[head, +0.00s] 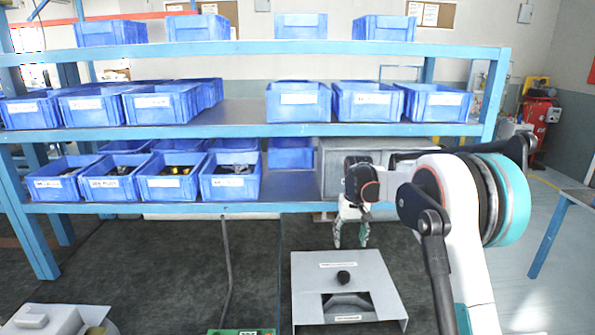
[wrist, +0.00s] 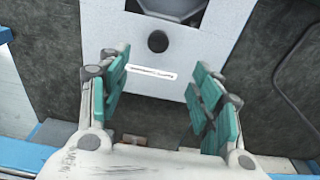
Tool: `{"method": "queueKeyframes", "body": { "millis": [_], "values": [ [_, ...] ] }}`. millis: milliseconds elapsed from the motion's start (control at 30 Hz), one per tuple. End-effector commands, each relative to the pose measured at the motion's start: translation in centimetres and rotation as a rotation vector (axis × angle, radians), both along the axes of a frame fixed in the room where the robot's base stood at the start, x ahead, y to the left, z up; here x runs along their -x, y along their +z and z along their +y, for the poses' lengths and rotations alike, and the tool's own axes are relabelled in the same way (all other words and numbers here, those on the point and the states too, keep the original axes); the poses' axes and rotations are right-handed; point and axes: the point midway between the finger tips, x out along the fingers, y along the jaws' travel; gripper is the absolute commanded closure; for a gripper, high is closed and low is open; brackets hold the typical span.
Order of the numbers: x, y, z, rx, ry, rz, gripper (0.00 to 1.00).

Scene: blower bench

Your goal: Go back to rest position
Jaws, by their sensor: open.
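My gripper (head: 351,236) hangs over the far edge of the bench, with its fingers pointing down. It is open and empty; in the wrist view its two teal-padded fingers (wrist: 162,98) stand wide apart. A grey metal fixture (head: 310,285) with a dark round knob (head: 343,277) and a cut-out opening stands on the dark bench mat, nearer than the gripper. The fixture (wrist: 225,30) and its knob (wrist: 158,41) also show beyond the fingers in the wrist view. My arm comes in from the right and hides part of the shelf.
A blue shelf rack (head: 250,47) with several blue bins stands behind the bench. A grey bin (head: 375,152) sits on its lower shelf, close behind my gripper. A whitish part (head: 45,319) lies at the front left, a green item (head: 241,332) at the front. The mat's middle left is mostly clear.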

Motion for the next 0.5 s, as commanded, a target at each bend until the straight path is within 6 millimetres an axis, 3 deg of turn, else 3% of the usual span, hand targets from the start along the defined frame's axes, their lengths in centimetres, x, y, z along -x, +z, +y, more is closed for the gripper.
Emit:
{"method": "queueKeyframes", "body": {
  "millis": [200, 500],
  "values": [
    [4.8, 5.7, 0.0, 0.0, 0.0, -0.072, 0.41],
    [12.5, 11.1, 0.0, 0.0, 0.0, -0.172, 0.41]
  ]
}}
